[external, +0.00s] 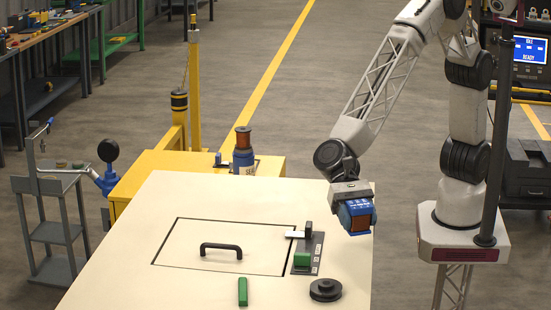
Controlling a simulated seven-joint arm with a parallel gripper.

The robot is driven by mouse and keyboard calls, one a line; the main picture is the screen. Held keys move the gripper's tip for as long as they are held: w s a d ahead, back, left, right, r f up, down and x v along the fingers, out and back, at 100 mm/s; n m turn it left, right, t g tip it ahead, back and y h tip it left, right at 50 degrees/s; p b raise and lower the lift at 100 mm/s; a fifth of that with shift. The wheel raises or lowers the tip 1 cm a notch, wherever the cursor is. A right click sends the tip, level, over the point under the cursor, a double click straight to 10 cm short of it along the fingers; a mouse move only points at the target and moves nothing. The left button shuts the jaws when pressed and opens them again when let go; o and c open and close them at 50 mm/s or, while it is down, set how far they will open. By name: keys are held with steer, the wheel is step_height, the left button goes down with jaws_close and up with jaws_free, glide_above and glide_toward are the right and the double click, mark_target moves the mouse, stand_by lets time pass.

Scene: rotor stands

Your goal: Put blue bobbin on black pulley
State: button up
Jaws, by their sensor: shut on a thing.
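The blue bobbin (358,217), with blue sides and a copper-brown winding, is in my gripper (352,196). My gripper points down, shut on the bobbin, and holds it over the right edge of the cream table. The fingertips are largely hidden by the bobbin. The black pulley (325,290) is a low round disc with a raised hub, lying near the front right of the table. It is apart from the bobbin, below and left of it in the picture. Nothing sits on the pulley.
The cream table (130,250) has a panel with a black handle (221,248). A grey plate with a green block (302,259) and black post (308,230) stands between panel and bobbin. A green bar (243,292) lies left of the pulley. A copper spool on a blue base (243,158) stands behind.

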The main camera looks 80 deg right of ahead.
steer(key=shift+s+a+r, duration=0.1)
steer(key=shift+s+a, duration=0.35)
steer(key=shift+s, duration=0.15)
steer(key=shift+a, duration=0.15)
glide_above(327, 283)
steer(key=shift+w+f, duration=0.1)
steer(key=shift+f, duration=0.65)
steer(key=shift+f, duration=0.1)
steer(key=shift+f, duration=1.65)
steer(key=shift+f, duration=0.15)
steer(key=o, duration=1.1)
